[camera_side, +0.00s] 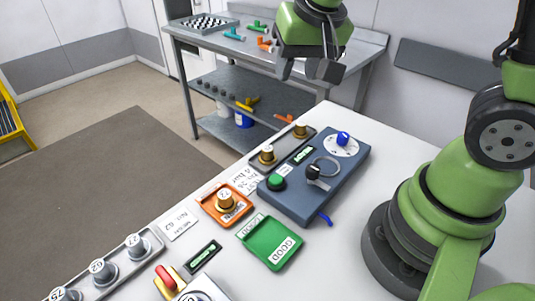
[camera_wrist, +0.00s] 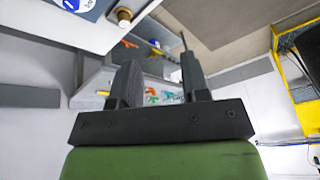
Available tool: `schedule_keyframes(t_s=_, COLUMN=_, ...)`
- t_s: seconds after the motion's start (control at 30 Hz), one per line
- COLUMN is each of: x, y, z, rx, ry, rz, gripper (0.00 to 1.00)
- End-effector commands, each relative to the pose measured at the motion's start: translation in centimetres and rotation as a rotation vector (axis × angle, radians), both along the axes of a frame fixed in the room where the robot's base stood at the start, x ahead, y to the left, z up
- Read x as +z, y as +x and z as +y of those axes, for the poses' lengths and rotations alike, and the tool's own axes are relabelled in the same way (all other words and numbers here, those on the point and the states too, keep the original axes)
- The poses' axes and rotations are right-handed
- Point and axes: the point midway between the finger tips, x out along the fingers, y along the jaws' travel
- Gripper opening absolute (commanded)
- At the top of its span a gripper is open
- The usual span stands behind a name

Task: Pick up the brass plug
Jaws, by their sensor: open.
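A brass plug (camera_side: 225,201) stands upright in an orange tray (camera_side: 240,212) on the white table. Two more brass plugs, a nearer one (camera_side: 267,154) and a farther one (camera_side: 300,130), stand in a dark tray (camera_side: 284,146) beside the blue-grey box. In the wrist view one brass plug (camera_wrist: 124,16) shows near the table edge; I cannot tell which one it is. My gripper (camera_side: 309,71) is open and empty, well above the table near its far end. Its two dark fingers also show apart in the wrist view (camera_wrist: 160,80).
A blue-grey control box (camera_side: 316,195) with a green button, black knob and blue knob is on the table. A green tray (camera_side: 270,242) lies in front. Grey numbered plugs stand in a grey rack (camera_side: 88,288). A metal shelf bench (camera_side: 245,90) stands behind.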

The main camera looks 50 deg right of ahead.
Motion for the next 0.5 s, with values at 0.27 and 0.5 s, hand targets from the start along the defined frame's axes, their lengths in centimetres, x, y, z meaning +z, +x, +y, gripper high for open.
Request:
schedule_keyframes(t_s=0.27, x=-9.2, y=4.1, z=0.7, rx=-0.025, ry=-0.032, rz=0.107, gripper=0.42)
schedule_keyframes(t_s=0.5, x=-12.6, y=4.8, z=1.0, rx=-0.032, ry=-0.029, rz=0.134, gripper=0.42)
